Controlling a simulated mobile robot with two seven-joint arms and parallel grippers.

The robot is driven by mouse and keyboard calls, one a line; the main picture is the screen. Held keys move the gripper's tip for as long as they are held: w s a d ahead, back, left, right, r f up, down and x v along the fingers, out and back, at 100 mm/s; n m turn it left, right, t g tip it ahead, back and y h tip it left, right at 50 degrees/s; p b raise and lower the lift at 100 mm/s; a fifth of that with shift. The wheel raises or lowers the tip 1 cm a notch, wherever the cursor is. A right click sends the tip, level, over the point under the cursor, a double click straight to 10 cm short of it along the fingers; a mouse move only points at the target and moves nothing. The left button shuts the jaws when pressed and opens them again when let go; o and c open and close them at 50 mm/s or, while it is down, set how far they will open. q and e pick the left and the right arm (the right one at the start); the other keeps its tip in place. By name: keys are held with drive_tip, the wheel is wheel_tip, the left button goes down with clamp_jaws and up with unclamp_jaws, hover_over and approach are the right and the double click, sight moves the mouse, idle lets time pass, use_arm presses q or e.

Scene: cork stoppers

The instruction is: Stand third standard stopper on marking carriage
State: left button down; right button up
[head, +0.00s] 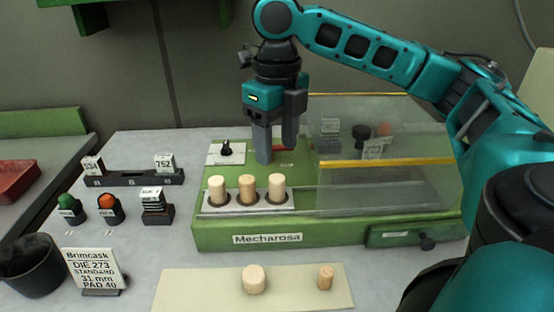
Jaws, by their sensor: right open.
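Three pale cork stoppers stand upright in a row on the light marking carriage (226,210): a left one (217,190), a middle one (247,189) and a right one (277,188). The carriage sits at the front left of the green machine (330,232). My right gripper (276,153) is open and empty, its fingers pointing down above the right stopper in the picture and apart from it. A wide, short stopper (254,280) and a thinner stopper (325,277) are on the cream mat (195,290) in front. My left gripper is not in view.
A clear cover (400,150) with a yellow edge stands right of the carriage. Green (66,203) and orange (108,203) knobbed pieces, a number rack (130,180), a sign (92,270) reading "DIE 273 STANDARD 31 mm" and a dark cup (33,270) stand at left.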

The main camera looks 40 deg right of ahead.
wheel_tip(320, 180, up, 4)
drive_tip(key=shift+r+p, duration=0.1)
drive_tip(key=shift+p, duration=0.2)
idle(0.5)
